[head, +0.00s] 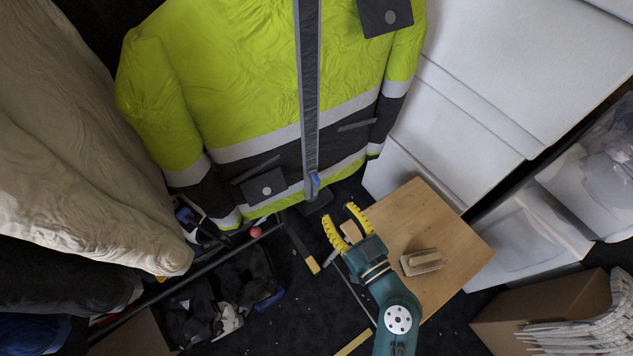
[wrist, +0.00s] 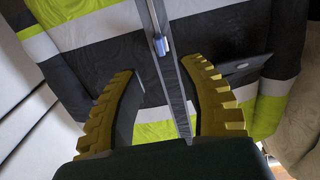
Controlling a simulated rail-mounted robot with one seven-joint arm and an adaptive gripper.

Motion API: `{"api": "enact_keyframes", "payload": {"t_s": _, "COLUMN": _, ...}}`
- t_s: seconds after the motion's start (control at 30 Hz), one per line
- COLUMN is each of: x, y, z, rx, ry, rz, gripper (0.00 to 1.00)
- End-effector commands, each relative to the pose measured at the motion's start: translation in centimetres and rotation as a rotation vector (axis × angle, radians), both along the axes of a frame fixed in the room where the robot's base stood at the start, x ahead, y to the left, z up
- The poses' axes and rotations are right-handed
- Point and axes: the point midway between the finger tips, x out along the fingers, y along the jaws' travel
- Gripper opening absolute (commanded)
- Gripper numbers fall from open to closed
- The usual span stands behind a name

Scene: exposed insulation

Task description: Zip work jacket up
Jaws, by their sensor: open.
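The work jacket (head: 240,80) hangs upright, bright yellow-green with grey reflective bands and dark lower panels. Its dark zip strip (head: 309,90) runs down the front middle. A small blue zip pull (head: 313,182) sits near the strip's lower end; it also shows in the wrist view (wrist: 162,46). My gripper (head: 341,226) has yellow ridged fingers and is open and empty, below and slightly right of the pull in the head view. In the wrist view my gripper (wrist: 165,100) has its fingers on either side of the strip, with the pull beyond the fingertips.
A wooden board (head: 430,235) with a small wooden block (head: 421,262) lies right of my gripper. White drawers (head: 480,100) stand at the right, and a cardboard box (head: 540,310) at the lower right. Beige fabric (head: 70,130) hangs at the left. Clutter covers the dark floor.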

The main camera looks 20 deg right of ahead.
Motion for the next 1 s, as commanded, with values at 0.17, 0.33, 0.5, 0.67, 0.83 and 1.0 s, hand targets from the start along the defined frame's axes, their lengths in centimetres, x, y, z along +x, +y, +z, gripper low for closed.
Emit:
{"api": "enact_keyframes", "payload": {"t_s": 0.17, "x": 4.5, "y": 0.6, "z": -0.1, "rx": -0.001, "ry": -0.001, "rz": 0.005, "gripper": 0.39}}
{"api": "enact_keyframes", "payload": {"t_s": 0.33, "x": 8.1, "y": 0.9, "z": -0.1, "rx": -0.001, "ry": -0.001, "rz": 0.003, "gripper": 0.39}}
{"api": "enact_keyframes", "payload": {"t_s": 0.5, "x": 9.9, "y": 1.0, "z": -0.1, "rx": 0.000, "ry": 0.000, "rz": 0.001, "gripper": 0.39}}
{"api": "enact_keyframes", "payload": {"t_s": 0.67, "x": 10.2, "y": 1.0, "z": 0.0, "rx": 0.000, "ry": 0.000, "rz": -0.001, "gripper": 0.39}}
{"api": "enact_keyframes", "payload": {"t_s": 0.83, "x": 10.1, "y": 1.0, "z": 0.0, "rx": 0.000, "ry": 0.000, "rz": -0.001, "gripper": 0.33}}
{"api": "enact_keyframes", "payload": {"t_s": 1.0, "x": 10.1, "y": 1.0, "z": 0.0, "rx": 0.000, "ry": 0.000, "rz": -0.001, "gripper": 0.01}}
